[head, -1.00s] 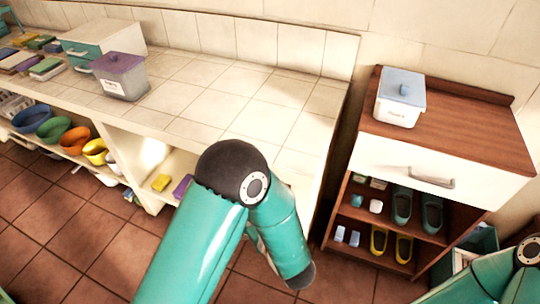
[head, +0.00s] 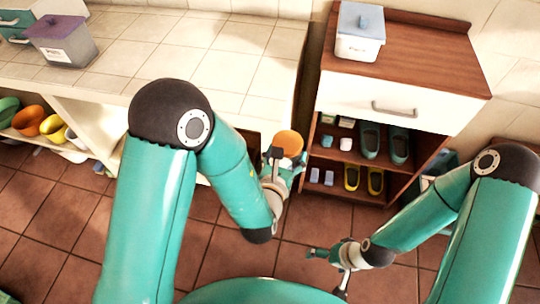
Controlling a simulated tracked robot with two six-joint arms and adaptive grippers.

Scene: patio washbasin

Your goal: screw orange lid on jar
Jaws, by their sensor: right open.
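A round orange lid (head: 288,142) is at my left gripper (head: 281,158), in the middle of the head view. The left gripper's fingers are around it, raised in front of the low cabinet. I cannot tell whether a jar is under the lid; no separate jar for it shows. My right gripper (head: 325,272) is open and empty over the floor, below and to the right of the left gripper, with its fingers spread.
A tiled counter (head: 215,65) at the left bears a purple-lidded box (head: 65,45). A wooden cabinet (head: 430,50) at the right bears a blue-lidded white box (head: 360,35), with shoes on its shelves. The counter's middle is clear.

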